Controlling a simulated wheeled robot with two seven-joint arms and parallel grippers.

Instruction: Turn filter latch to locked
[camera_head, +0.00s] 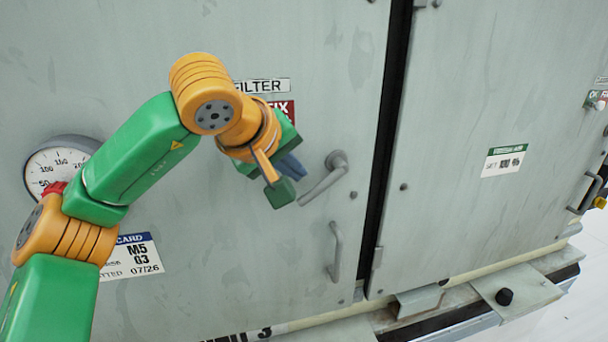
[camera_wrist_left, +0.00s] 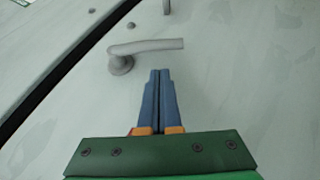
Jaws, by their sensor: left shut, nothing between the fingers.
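The filter latch (camera_head: 322,184) is a grey lever on the left cabinet door. In the head view it slants down and to the left from its round pivot. In the left wrist view the latch (camera_wrist_left: 152,46) lies nearly level, with its pivot at the left end. My left gripper (camera_head: 291,165) is just left of the lever. Its blue fingers (camera_wrist_left: 160,72) are together and empty, pointing at the door just short of the lever in the wrist picture. I cannot tell the exact gap in depth. My right gripper is not in view.
A grey pull handle (camera_head: 335,252) is below the latch. A FILTER label (camera_head: 262,86) and a red sign (camera_head: 286,109) are partly behind my arm. A round gauge (camera_head: 58,165) is at left. A dark gap (camera_head: 388,150) separates the two doors. A ledge (camera_head: 420,300) runs below.

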